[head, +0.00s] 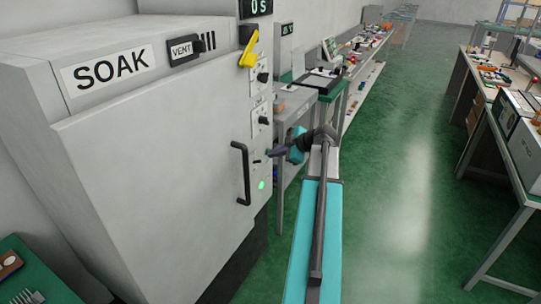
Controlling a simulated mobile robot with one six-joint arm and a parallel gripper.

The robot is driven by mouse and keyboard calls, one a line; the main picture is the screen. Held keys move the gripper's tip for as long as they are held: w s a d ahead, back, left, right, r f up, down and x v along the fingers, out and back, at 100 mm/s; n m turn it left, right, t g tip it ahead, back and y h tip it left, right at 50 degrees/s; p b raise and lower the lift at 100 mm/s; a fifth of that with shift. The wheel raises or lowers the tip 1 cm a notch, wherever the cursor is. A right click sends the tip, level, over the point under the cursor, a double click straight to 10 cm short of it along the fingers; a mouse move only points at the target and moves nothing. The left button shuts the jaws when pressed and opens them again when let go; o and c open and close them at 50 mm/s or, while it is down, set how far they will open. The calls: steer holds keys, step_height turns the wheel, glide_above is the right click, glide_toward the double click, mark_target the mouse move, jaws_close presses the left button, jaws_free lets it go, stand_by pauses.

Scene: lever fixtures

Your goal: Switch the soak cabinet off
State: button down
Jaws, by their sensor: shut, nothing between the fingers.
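The soak cabinet (150,160) is a large light grey box on the left with a "SOAK" label (108,70). Its control strip on the right side carries a yellow lever (249,52) near the top, a black knob (263,77), a second black knob (264,120) lower down and a lit green lamp (261,185) near the bottom. My gripper (271,153) is shut and empty. It points left at the strip, between the lower knob and the green lamp. Whether its tips touch the panel I cannot tell, and they partly hide what is behind them.
A black door handle (240,173) stands out just left of my gripper. A "VENT" switch (184,49) is on the cabinet's upper band. Benches with equipment (318,85) run behind my arm, and another bench (490,120) stands at right. The green floor between is clear.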

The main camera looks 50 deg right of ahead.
mark_target(257, 162)
steer(key=p+x, duration=0.1)
steer(key=x, duration=0.7)
steer(key=shift+w+f, duration=0.4)
